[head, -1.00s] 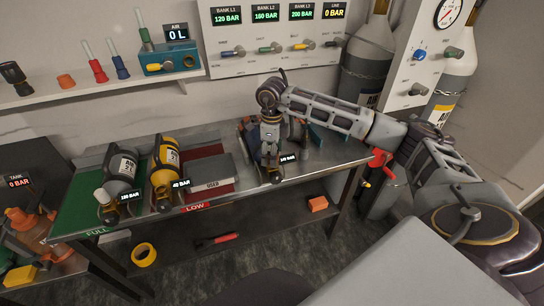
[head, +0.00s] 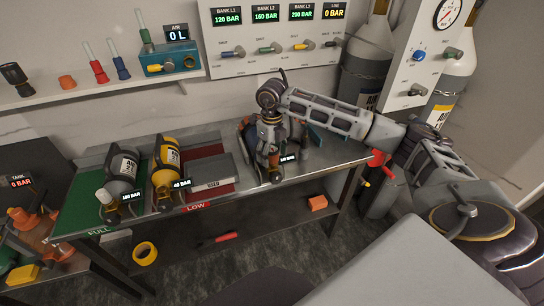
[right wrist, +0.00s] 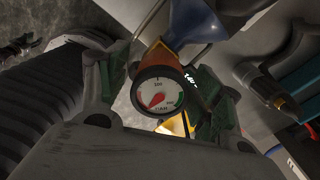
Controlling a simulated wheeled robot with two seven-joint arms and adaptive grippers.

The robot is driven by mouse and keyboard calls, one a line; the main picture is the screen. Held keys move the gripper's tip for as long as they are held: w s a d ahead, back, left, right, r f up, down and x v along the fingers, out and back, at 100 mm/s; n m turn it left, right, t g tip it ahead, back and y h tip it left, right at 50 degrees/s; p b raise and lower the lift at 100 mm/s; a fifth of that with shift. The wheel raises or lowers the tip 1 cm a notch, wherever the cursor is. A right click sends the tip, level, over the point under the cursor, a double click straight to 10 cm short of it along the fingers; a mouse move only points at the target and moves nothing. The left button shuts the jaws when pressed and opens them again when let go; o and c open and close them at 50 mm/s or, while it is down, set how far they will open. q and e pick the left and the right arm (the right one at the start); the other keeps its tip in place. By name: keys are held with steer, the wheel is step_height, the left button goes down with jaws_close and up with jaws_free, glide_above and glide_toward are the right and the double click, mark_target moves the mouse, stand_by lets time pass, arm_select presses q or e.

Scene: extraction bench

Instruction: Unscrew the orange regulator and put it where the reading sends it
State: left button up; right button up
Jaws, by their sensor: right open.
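The orange regulator (right wrist: 157,62) shows in the right wrist view with its round gauge (right wrist: 157,92) facing the camera. The red needle points to the lower left, by the dial's red band. The regulator's upper end meets a blue body (right wrist: 192,20). My right gripper (right wrist: 157,100) is open, its green-padded fingers on either side of the regulator; I cannot tell whether they touch it. In the head view my right gripper (head: 268,162) reaches down over the right part of the bench and hides most of the regulator. My left gripper is not in view.
On the bench (head: 315,160), a grey cylinder (head: 122,165) lies on the green FULL area (head: 80,212) and a yellow one (head: 167,153) lies beside it. A wall shelf (head: 100,84) holds small fittings.

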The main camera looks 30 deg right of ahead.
steer(key=shift+m+p, duration=0.7)
steer(key=shift+m, duration=2.9)
steer(key=shift+m+p, duration=0.75)
steer(key=shift+m, duration=2.65)
